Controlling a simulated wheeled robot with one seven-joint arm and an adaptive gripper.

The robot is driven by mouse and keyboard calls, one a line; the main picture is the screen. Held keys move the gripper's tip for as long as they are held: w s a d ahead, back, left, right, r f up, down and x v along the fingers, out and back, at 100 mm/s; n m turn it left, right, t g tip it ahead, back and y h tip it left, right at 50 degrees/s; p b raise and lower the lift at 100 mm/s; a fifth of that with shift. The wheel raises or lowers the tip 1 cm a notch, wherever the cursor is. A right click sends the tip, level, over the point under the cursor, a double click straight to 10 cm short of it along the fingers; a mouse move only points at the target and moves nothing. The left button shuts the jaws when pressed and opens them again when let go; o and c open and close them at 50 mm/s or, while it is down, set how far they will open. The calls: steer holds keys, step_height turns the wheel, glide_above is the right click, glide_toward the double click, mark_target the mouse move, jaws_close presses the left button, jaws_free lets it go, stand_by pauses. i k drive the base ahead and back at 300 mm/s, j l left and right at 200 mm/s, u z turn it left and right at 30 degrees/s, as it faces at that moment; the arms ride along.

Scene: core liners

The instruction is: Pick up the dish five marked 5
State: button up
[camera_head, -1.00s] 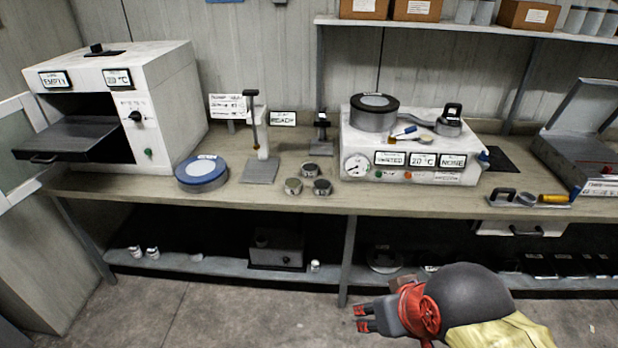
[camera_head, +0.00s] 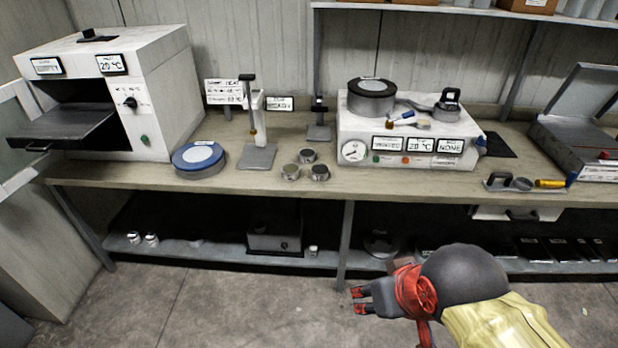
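Three small round metal dishes stand close together on the bench: a left one (camera_head: 290,172), a back one (camera_head: 307,155) and a right one (camera_head: 319,173). Any number on them is too small to read, so I cannot tell which is marked 5. My gripper (camera_head: 357,300) is in front of the bench and below its top, over the floor, to the right of and well apart from the dishes. Its two red-tipped fingers point left with a gap between them, and nothing shows between them.
A blue-rimmed round container (camera_head: 199,160) and a stand with a grey base (camera_head: 257,157) are left of the dishes. A white instrument box (camera_head: 400,150) is to the right. The bench's front edge (camera_head: 250,189) and lower shelf (camera_head: 210,254) lie beyond my gripper.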

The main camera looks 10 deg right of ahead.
mark_target(291, 171)
steer(key=i+j, duration=0.35)
steer(key=i, duration=0.15)
steer(key=i+j, duration=0.7)
steer(key=i, duration=0.25)
